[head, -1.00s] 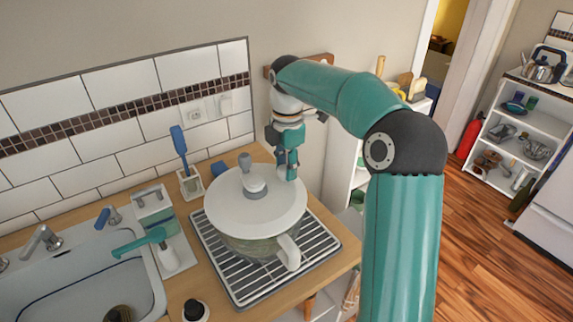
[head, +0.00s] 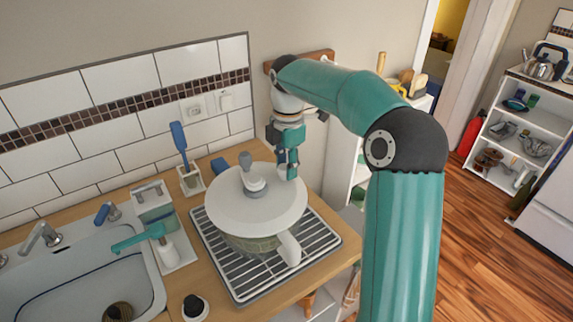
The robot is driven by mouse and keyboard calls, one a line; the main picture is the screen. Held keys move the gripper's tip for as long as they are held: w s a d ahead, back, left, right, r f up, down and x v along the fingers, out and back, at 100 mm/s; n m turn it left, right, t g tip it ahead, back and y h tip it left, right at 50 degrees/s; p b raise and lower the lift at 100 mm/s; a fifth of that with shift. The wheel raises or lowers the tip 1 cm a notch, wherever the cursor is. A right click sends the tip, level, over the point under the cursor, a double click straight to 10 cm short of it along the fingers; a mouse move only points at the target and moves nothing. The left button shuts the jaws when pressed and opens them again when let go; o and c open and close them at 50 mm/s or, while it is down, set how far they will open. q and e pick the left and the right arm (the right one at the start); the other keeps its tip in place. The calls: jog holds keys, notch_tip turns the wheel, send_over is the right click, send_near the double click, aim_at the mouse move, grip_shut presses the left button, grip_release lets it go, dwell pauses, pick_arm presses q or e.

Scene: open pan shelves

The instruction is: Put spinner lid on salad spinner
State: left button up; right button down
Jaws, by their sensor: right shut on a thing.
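The spinner lid (head: 235,213) is a wide white disc with a grey crank knob on top. It is over the salad spinner (head: 262,246), a greenish bowl with a white handle at its front right, which stands on a wire drying rack. The lid covers the bowl's mouth. I cannot tell whether the lid is seated on the rim or held just above it. My right gripper (head: 287,170) points down at the lid's back right edge and is shut on the lid there. Its fingertips are partly hard to make out. My left gripper is not in view.
The drying rack (head: 322,243) lies on the wooden counter beside the sink (head: 70,277). A tiled wall is behind.

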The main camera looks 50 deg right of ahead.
jog(key=c, duration=0.7)
grip_release()
jog(key=shift+f, duration=0.1)
jog(key=shift+r+p, duration=1.35)
jog(key=shift+r, duration=0.1)
jog(key=shift+r+p, duration=0.5)
jog(key=shift+r, duration=2.1)
jog(key=shift+r, duration=0.1)
